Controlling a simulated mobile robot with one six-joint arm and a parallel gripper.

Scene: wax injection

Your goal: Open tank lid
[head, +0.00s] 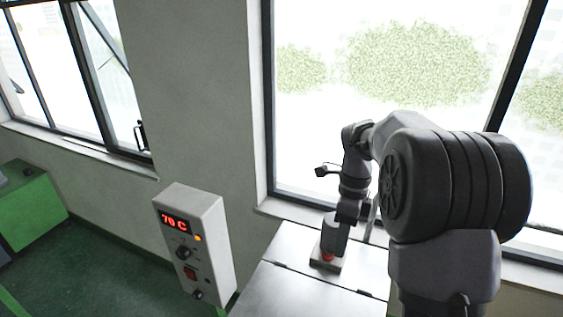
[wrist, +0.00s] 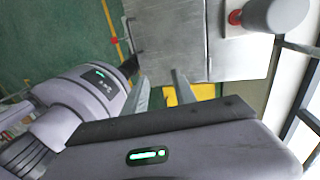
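The tank's metal lid (head: 300,291) is flat and shut at the bottom of the head view. Its bare grey top also shows in the wrist view (wrist: 180,42). Dark hinge-like fittings sit along the seam behind it. My gripper (wrist: 160,76) shows in the wrist view as two pale fingers, apart and with nothing between them. The fingers are near the tank's edge and touch nothing I can make out.
A grey cylinder (head: 337,235) with a red part stands on a plate on the tank top, close to my arm. A control box (head: 197,240) reading 70 C is left of the tank. Windows and a wall stand behind. Green floor (head: 100,260) lies open at left.

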